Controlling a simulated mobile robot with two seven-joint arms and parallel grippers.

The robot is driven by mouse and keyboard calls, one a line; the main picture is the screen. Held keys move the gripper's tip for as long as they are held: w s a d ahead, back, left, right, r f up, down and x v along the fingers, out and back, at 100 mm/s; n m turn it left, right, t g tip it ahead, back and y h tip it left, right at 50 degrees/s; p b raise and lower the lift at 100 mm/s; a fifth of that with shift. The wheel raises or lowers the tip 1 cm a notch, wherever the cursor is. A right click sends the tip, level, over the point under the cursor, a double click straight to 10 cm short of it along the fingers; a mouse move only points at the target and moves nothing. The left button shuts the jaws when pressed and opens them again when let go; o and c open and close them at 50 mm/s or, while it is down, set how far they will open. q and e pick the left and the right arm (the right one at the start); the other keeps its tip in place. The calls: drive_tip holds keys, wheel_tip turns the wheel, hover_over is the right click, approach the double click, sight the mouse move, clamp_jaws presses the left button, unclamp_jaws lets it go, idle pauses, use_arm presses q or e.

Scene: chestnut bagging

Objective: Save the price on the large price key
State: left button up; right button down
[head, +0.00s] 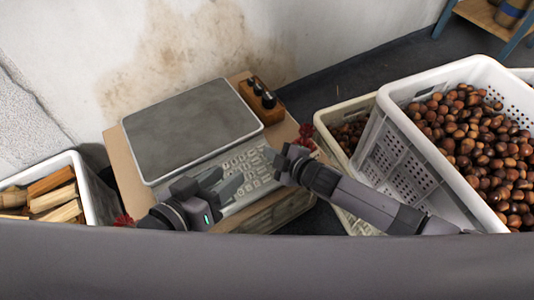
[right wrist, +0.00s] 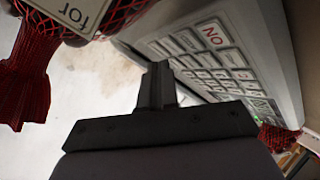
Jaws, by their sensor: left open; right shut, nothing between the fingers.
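The scale (head: 190,125) has a grey plate and a pale keypad (head: 245,170) along its front right side. The keypad also shows in the right wrist view (right wrist: 205,65), with one key marked in red, "NO" (right wrist: 213,36). I cannot pick out the large price key by its label. My right gripper (head: 269,154) is shut and empty at the keypad's right end. In the right wrist view its closed fingers (right wrist: 155,85) stand in front of the keypad; I cannot tell whether they touch a key. My left gripper (head: 230,182) is open and empty at the keypad's near left part.
White crates with chestnuts (head: 470,140) stand at the right. A white crate of split wood (head: 50,195) stands at the left. A wooden block with dark knobs (head: 258,95) sits behind the scale. Red netting (right wrist: 25,85) with a printed tag (right wrist: 75,12) shows in the right wrist view.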

use_arm(q)
wheel_tip(320, 180, up, 6)
drive_tip(key=p, duration=0.5)
drive_tip(key=shift+f, duration=0.1)
clamp_jaws()
idle(1.8)
